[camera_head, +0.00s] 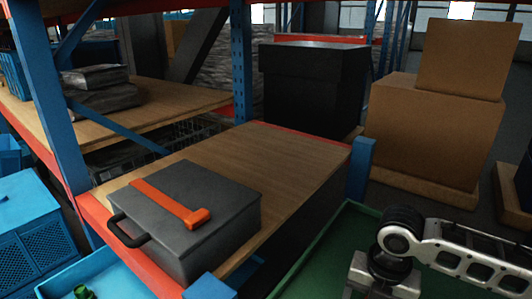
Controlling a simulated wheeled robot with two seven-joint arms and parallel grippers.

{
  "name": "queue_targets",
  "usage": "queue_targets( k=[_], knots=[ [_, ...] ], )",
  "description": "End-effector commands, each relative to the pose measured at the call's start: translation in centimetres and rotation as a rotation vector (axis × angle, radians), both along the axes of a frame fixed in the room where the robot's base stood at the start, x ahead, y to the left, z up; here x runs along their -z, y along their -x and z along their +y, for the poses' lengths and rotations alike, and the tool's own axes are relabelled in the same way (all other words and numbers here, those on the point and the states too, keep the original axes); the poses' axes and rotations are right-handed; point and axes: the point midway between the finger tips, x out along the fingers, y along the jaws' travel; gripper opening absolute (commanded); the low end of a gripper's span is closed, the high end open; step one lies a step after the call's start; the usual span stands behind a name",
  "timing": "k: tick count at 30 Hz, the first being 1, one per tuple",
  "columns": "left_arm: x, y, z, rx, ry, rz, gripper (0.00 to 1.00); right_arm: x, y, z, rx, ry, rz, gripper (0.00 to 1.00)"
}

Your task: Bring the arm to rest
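My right arm (470,258) comes in from the right edge, low in the head view. Its silver link reaches left to a black and silver joint (397,240), with a silver part bending down from it to the bottom edge. No fingertips show on it, so the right gripper is out of view. My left arm and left gripper do not show at all. The arm appears over a green surface (330,252), apart from the shelf to its left.
A grey case (205,247) with a black handle and an orange strip on top stands on a wooden shelf (245,155) with blue posts. A black box (312,90) and cardboard boxes (430,135) stand behind. Blue crates (30,235) fill the lower left.

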Motion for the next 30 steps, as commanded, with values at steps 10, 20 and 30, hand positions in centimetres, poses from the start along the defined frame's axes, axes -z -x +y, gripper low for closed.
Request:
queue_targets(
  k=[10, 20, 30],
  knots=[
    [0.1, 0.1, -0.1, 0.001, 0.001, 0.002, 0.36, -1.8, 0.2, 0.4, -0.001, 0.001, 0.005, 0.76],
    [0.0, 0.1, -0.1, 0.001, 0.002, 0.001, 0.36, -1.5, 0.2, 0.3, 0.0, 0.001, 0.006, 0.76],
    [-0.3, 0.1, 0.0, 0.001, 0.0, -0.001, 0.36, -0.4, 0.0, 0.0, -0.001, 0.0, -0.001, 0.76]
  ],
)
